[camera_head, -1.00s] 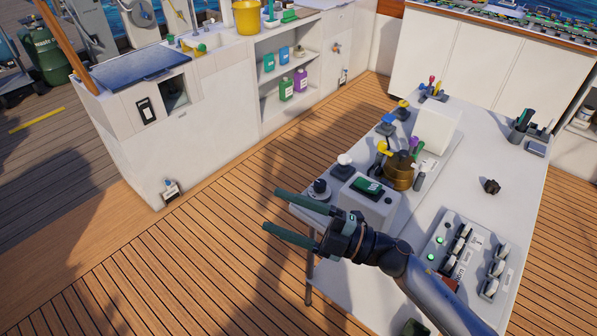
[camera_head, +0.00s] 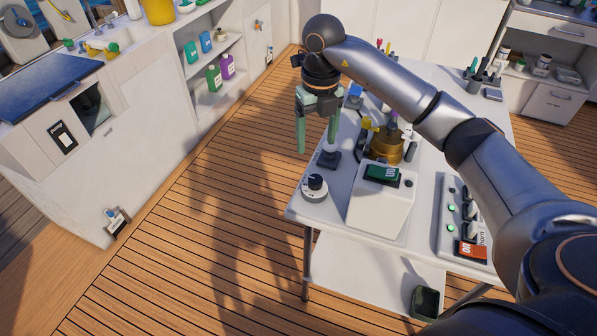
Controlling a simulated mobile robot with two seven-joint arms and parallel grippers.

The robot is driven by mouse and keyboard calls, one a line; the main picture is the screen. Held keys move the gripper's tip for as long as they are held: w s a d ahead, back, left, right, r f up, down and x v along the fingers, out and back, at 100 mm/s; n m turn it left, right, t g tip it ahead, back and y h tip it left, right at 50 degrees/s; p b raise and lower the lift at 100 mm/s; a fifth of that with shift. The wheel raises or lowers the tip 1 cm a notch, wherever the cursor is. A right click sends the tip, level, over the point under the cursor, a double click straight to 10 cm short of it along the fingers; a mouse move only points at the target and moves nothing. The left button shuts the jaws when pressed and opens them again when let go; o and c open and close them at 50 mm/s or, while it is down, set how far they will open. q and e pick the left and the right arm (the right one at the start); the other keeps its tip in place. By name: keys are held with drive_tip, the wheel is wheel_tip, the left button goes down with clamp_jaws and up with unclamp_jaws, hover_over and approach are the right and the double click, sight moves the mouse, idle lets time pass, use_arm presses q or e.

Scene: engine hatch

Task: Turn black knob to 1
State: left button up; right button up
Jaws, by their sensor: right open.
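The black knob (camera_head: 315,182) sits on a round white dial base near the table's left front corner. Its setting is too small to read. My right gripper (camera_head: 317,147) is open and empty, with green fingers pointing down. It hangs above and behind the knob in the picture, close to a dark switch base (camera_head: 328,159), and whether it touches that base I cannot tell. My left gripper is not in view.
A panel with an orange switch (camera_head: 471,250) lies at the right. Wooden deck is free left of the table (camera_head: 300,214).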

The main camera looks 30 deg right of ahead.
sight(316, 178)
drive_tip(key=f, duration=1.2)
drive_tip(key=shift+d+f, duration=0.2)
clamp_jaws()
